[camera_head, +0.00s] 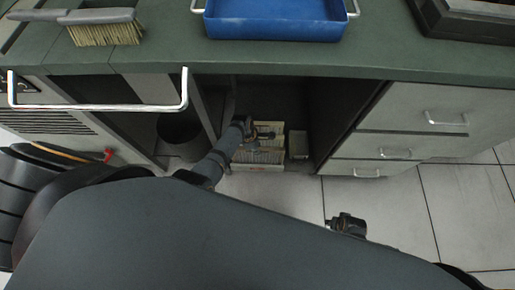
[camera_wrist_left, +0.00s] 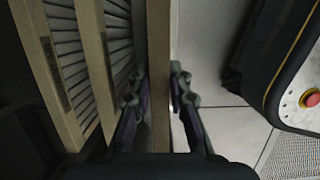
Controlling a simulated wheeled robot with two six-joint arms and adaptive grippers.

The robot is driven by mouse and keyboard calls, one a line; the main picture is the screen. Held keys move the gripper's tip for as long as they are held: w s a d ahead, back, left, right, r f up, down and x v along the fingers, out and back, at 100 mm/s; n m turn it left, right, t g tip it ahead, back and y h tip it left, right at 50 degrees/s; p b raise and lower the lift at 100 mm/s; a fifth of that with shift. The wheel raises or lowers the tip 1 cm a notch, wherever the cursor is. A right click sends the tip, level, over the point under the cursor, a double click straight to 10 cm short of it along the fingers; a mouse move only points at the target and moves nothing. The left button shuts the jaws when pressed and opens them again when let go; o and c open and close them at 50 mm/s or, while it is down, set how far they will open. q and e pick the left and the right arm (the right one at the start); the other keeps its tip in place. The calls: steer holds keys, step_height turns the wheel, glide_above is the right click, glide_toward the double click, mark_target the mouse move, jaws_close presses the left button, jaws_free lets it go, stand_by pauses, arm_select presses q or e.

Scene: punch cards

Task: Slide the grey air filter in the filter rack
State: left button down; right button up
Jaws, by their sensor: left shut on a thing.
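The air filter (camera_wrist_left: 158,75) shows in the left wrist view as a tan frame edge standing between my left fingers; its face is turned away. My left gripper (camera_wrist_left: 158,98) is shut on this edge. In the head view my left gripper (camera_head: 264,134) reaches down into the open cabinet bay, over pale pleated filters (camera_head: 262,156). Beside the held edge, other tan-framed filters (camera_wrist_left: 72,60) with grey pleats stand in a row, apparently in the rack. The rack itself is mostly hidden. My right gripper (camera_head: 347,224) hangs over the floor, its fingers unclear.
A green counter (camera_head: 380,62) overhangs the bay, carrying a blue tray (camera_head: 275,22) and a brush (camera_head: 105,30). Drawers (camera_head: 415,108) bound the bay on the right. A metal handle (camera_head: 100,107) juts out at left. A small box (camera_head: 298,144) stands beside the filters.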

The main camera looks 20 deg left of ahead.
arm_select(q)
steer(key=shift+f, duration=0.1)
steer(key=shift+b+x, duration=0.75)
steer(key=shift+x, duration=0.1)
steer(key=shift+a, duration=0.2)
steer(key=c, duration=1.2)
jaws_free()
steer(key=shift+s, duration=0.1)
steer(key=shift+o, duration=0.3)
steer(key=o, duration=0.4)
steer(key=shift+o, duration=0.2)
